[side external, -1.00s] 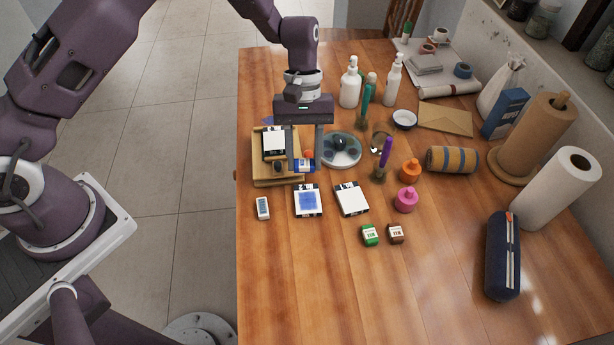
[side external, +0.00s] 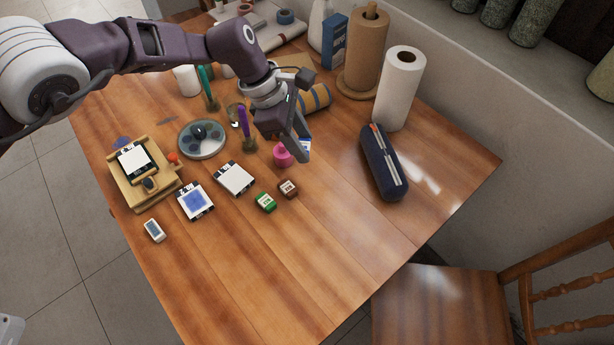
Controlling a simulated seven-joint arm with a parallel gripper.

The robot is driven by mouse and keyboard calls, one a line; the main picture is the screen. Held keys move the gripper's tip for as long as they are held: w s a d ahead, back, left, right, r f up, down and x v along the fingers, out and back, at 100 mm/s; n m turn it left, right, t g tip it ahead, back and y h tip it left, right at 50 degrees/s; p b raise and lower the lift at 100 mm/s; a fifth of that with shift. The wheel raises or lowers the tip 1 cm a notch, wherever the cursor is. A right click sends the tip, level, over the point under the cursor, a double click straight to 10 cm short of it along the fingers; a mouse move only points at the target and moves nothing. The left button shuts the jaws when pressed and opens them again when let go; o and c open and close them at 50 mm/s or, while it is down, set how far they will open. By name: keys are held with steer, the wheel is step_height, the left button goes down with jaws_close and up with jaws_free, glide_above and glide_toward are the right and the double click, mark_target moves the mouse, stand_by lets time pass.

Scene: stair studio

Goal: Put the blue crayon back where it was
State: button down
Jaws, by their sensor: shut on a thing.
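My gripper (side external: 300,146) is in the middle of the picture, above the table and to the right of the purple stick. It is shut on the blue crayon (side external: 307,145), a small block with blue and white faces, mostly hidden behind the fingers. A similar green block (side external: 265,202) with a white label and a brown one (side external: 288,189) stand side by side on the table, below and left of my gripper. The held crayon appears clear of the table, but its exact height is hard to tell.
A navy pencil case (side external: 382,165) and a paper roll (side external: 400,88) are to the right. White-topped pads (side external: 234,179), a wooden stand (side external: 165,189) and a round palette (side external: 202,151) lie left. Bare wood is free right of the brown block.

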mark_target(312, 179)
steer(key=f, duration=1)
steer(key=shift+d, duration=0.4)
steer(key=c, duration=0.9)
jaws_free()
steer(key=shift+f, duration=0.1)
steer(key=shift+o, duration=0.2)
steer(key=v, duration=1.2)
steer(key=shift+s, duration=0.1)
